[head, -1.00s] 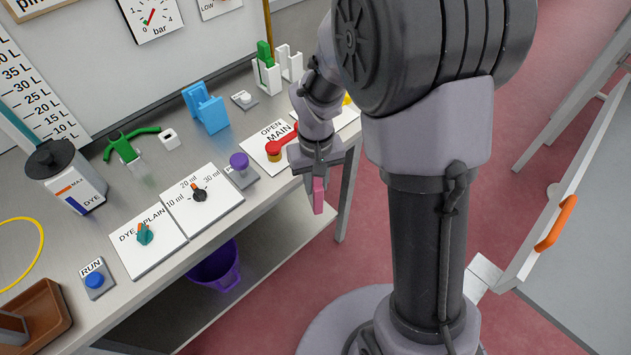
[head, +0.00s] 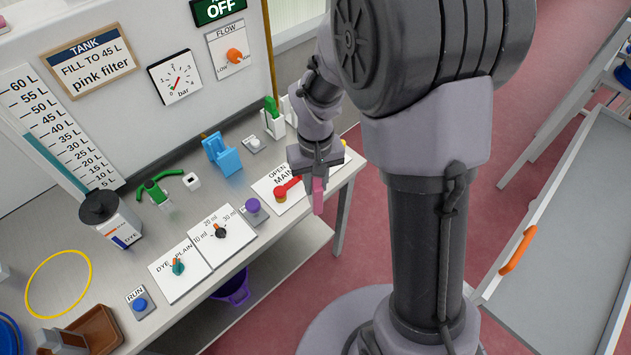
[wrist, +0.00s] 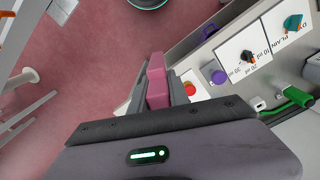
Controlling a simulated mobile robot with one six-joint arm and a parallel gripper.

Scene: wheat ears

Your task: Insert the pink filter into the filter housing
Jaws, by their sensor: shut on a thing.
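The pink filter (head: 318,199) is a small upright block held between the fingers of my gripper (head: 317,176), which is shut on it. It hangs by the bench's front edge, near the red MAIN lever. In the wrist view the filter (wrist: 157,82) sticks out beyond the dark gripper (wrist: 158,100). A blue bracket-like fixture (head: 222,157) stands on the bench to the left of my gripper. I cannot tell for sure whether it is the filter housing. A green piece in a white holder (head: 273,119) stands farther back, partly beside my arm.
The bench (head: 118,290) carries dial plates, a purple knob (head: 253,206), the red lever (head: 286,189) and a dye bottle (head: 112,219). A wall sign (head: 90,60) reads "FILL TO 45 L pink filter". A purple bucket (head: 233,288) is under the bench.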

